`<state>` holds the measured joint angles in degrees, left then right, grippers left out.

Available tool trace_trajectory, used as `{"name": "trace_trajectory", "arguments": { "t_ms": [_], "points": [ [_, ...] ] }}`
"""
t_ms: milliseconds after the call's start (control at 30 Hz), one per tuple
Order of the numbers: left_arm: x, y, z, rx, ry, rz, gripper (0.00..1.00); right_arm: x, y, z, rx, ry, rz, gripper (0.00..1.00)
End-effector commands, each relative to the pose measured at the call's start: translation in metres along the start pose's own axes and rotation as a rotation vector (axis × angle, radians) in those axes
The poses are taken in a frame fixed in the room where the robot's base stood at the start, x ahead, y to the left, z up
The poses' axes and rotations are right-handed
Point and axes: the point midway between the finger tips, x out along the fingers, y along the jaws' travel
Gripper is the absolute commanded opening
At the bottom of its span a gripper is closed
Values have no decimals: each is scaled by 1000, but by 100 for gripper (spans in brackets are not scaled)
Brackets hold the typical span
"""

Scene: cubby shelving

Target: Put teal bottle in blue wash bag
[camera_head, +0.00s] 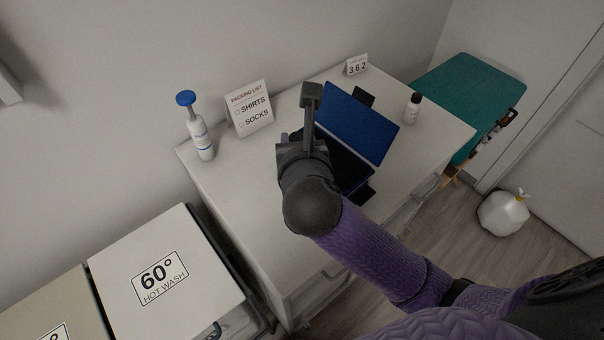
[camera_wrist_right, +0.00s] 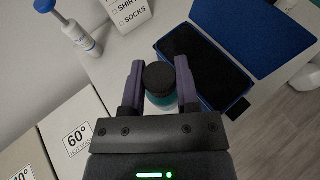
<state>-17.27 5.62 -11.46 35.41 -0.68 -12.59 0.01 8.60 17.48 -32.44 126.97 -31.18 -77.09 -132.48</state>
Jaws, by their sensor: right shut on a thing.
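The teal bottle (camera_wrist_right: 161,97) shows in the right wrist view, with a dark cap, between the two fingers of my right gripper (camera_wrist_right: 158,75). The gripper is shut on it. In the head view my right gripper (camera_head: 310,100) is above the white counter, at the left side of the blue wash bag, and the bottle is hidden behind it. The blue wash bag (camera_head: 358,122) lies open with a dark inside and its blue lid raised; in the wrist view its lid (camera_wrist_right: 242,35) is at the upper right, just right of the bottle. My left gripper is not in view.
A white pump bottle with a blue top (camera_head: 201,138) and a packing list sign (camera_head: 249,108) stand at the counter's back left. A small white bottle with a black cap (camera_head: 412,108) stands right of the bag. A number sign (camera_head: 356,65) is at the back.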

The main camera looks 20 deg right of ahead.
Motion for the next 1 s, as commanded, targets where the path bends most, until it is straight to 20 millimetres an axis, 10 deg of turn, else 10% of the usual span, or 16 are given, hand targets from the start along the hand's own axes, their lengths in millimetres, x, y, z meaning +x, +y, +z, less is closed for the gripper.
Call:
{"name": "trace_trajectory", "arguments": {
  "t_ms": [433, 1000],
  "points": [
    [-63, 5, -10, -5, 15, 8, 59, 68, -61, 22, -60, 0, 132, 0],
    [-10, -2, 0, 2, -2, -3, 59, 112, -67, -77, -56, 2, 138, 0]
  ]
}}
